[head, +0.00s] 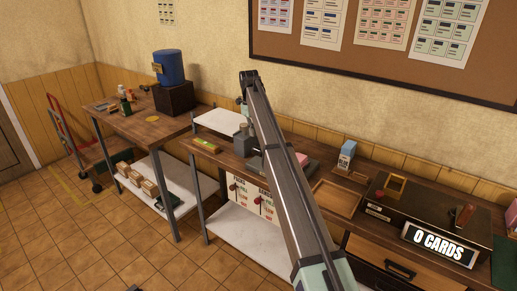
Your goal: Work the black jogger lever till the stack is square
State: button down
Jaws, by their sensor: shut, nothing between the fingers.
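My arm crosses the middle of the head view from the bottom edge up to a dark joint above the bench. My gripper cannot be made out beyond or behind it. A dark press-like machine (425,215) stands on the bench at the right, with a sign (440,244) reading "0 CARDS". A brass-coloured frame (396,187) and a reddish-brown upright handle (463,215) are on its top. I cannot pick out a black jogger lever for certain. A pink block (302,159), perhaps a stack, shows partly behind my arm; I cannot tell whether it is square.
A grey object (242,142) stands left of my arm. A side table (150,127) holds a blue drum (170,68). The tiled floor at left is mostly free.

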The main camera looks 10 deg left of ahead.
aim_at(259, 148)
jog(key=r, duration=0.5)
jog(key=shift+w+a, duration=0.15)
jog(key=shift+w, duration=0.05)
dwell(0.7)
jog(key=s+d+p, duration=0.1)
jog(key=p, duration=0.1)
jog(key=s+d+f+p, duration=0.1)
jog(key=p, duration=0.2)
jog(key=shift+s+d+f, duration=0.2)
jog(key=shift+d+f, duration=0.05)
jog(key=shift+f, duration=0.05)
jog(key=shift+f, duration=0.15)
jog(key=shift+s+d+f+b, duration=0.15)
jog(key=shift+f+b, duration=0.7)
jog(key=shift+f, duration=0.85)
jog(key=shift+s+d+f+b, duration=0.15)
jog(key=shift+f+b, duration=0.65)
jog(key=shift+f, duration=0.85)
